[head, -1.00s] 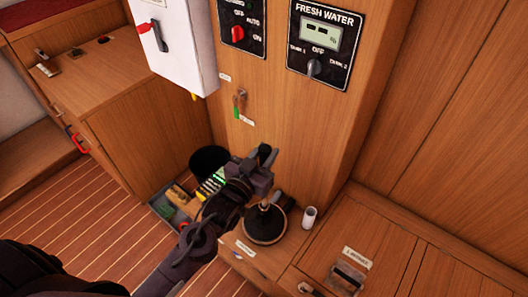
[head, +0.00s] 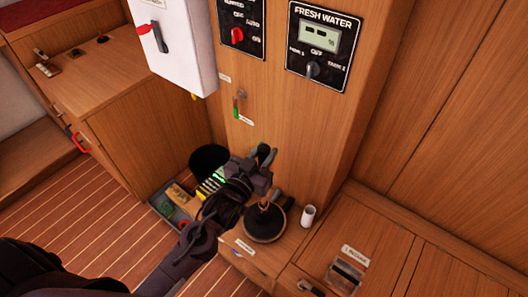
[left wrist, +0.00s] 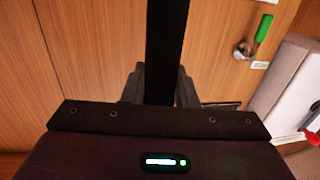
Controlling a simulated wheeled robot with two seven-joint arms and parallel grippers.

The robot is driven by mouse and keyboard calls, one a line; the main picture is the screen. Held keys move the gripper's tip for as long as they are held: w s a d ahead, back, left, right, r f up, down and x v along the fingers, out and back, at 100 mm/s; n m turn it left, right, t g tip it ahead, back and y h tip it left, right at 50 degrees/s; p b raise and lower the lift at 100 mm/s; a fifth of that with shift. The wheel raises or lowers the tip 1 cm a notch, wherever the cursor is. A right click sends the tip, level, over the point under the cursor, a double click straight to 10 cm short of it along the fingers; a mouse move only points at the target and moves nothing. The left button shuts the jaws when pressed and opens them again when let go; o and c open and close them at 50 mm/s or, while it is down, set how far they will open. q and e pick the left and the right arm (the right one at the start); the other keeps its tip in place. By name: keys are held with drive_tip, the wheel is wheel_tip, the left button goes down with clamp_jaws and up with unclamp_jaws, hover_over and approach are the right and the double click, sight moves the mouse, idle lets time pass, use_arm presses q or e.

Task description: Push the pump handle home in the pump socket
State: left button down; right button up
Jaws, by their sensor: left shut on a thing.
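The pump handle is a long black bar (left wrist: 165,45) that stands between my left fingers in the left wrist view; its dark upper end (head: 266,151) shows in the head view. My left gripper (head: 262,177) is shut on it, above the pump. In the left wrist view the fingertips (left wrist: 161,88) are on both sides of the bar. The pump is a round black disc (head: 264,226) with a pale rim on the wooden ledge. My right gripper is not in view.
A white cup (head: 308,216) stands right of the pump. A black bin (head: 208,160) and a tray of small items (head: 167,207) are left of my gripper. The right-hand locker top is mostly clear.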

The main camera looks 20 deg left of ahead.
use_arm(q)
drive_tip(key=shift+r, duration=0.1)
idle(0.3)
drive_tip(key=c, duration=0.7)
unclamp_jaws()
drive_tip(key=shift+o, duration=0.2)
wheel_tip(320, 180, up, 2)
drive_tip(key=p, duration=0.2)
drive_tip(key=shift+r+p, duration=0.2)
drive_tip(key=shift+p, duration=0.15)
drive_tip(key=shift+r+p, duration=2.3)
drive_tip(key=shift+p, duration=0.05)
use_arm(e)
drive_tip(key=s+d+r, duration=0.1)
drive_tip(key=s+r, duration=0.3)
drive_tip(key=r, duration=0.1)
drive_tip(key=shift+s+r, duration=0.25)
